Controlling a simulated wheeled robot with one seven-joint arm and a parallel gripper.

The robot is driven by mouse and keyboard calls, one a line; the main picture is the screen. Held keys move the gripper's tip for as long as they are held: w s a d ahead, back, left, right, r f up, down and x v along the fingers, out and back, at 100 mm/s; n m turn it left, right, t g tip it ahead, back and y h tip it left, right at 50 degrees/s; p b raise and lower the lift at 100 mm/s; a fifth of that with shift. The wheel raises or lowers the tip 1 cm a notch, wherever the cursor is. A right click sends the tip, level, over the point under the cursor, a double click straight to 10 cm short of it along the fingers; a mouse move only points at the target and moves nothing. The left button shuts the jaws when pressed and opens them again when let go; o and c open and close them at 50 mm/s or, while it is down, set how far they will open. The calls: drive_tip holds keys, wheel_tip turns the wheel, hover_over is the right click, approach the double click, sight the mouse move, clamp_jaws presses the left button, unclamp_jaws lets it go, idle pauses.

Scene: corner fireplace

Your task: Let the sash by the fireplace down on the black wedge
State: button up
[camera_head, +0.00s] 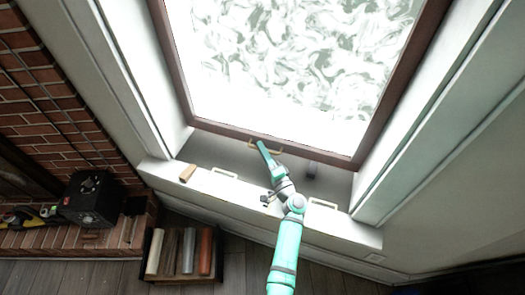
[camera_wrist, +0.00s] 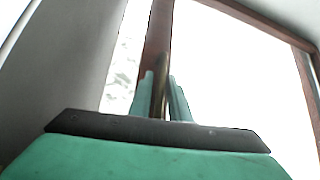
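The sash (camera_head: 270,138) is a brown-framed window with a bright, patterned pane. Its bottom rail stands raised above the grey sill. A brass handle (camera_head: 277,149) is on this rail, and it also shows in the wrist view (camera_wrist: 160,88). My gripper (camera_head: 261,146) is at the handle. In the wrist view, its two teal fingers (camera_wrist: 161,95) lie close on both sides of the brass bar and appear closed on it. A dark block (camera_head: 312,170), apparently the black wedge, sits on the sill under the rail, right of my gripper.
A tan wooden block (camera_head: 188,172) lies on the sill's left part. Pale handles (camera_head: 223,174) are along the sill's front edge. A crate of logs (camera_head: 153,278) and a black box (camera_head: 90,199) stand below left, by the brick fireplace (camera_head: 40,90).

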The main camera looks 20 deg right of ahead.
drive_tip(key=shift+r, duration=0.5)
drive_tip(key=r, duration=0.2)
drive_tip(key=shift+s+r, duration=0.2)
drive_tip(key=shift+r, duration=0.15)
drive_tip(key=s+a+r, duration=0.4)
drive_tip(key=s+r, duration=0.5)
drive_tip(key=s, duration=0.4)
drive_tip(key=shift+r, duration=0.15)
drive_tip(key=shift+o, duration=0.6)
drive_tip(key=shift+a, duration=0.1)
